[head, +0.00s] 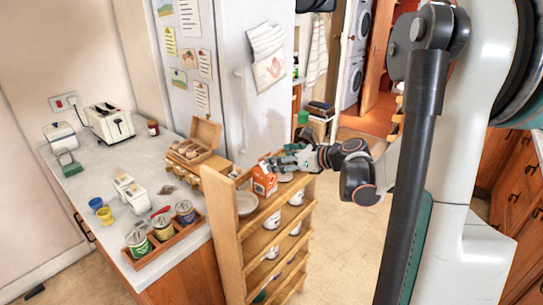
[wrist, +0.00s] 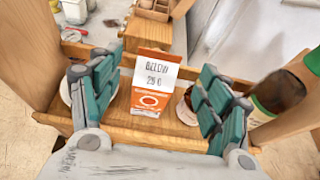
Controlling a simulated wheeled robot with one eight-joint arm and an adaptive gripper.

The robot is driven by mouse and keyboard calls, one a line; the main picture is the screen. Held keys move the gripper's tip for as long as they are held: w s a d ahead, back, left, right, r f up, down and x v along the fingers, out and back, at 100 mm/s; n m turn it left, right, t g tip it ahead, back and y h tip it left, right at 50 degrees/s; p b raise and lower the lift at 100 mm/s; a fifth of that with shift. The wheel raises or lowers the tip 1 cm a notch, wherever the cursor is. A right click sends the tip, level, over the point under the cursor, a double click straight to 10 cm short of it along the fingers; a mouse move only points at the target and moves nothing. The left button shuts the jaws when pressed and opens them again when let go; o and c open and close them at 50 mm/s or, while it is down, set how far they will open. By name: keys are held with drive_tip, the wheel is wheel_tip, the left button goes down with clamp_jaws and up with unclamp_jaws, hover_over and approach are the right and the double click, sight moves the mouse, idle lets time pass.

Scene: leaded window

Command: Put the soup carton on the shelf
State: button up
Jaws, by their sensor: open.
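The soup carton (head: 264,180) is orange and white and appears upright on the top board of the wooden shelf (head: 225,240). In the wrist view the carton (wrist: 152,84) stands on the shelf board (wrist: 185,130), its printed face toward me. My gripper (head: 284,161) is beside the carton on its right in the head view. In the wrist view my gripper (wrist: 157,78) is open, with one teal-padded finger on each side of the carton and visible gaps between. No finger touches it. The carton's far side is hidden.
A plate (head: 246,203) lies left of the carton on the shelf, and a jar (wrist: 280,92) stands to the right in the wrist view. White cups sit on lower boards. The counter (head: 95,165) holds a toaster (head: 109,122), a wooden box (head: 195,142) and a tray of cans (head: 165,243).

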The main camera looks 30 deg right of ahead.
drive_tip(key=p+v, duration=0.1)
drive_tip(key=v, duration=0.5)
drive_tip(key=shift+s+r, duration=0.1)
drive_tip(key=shift+s, duration=0.05)
idle(1.0)
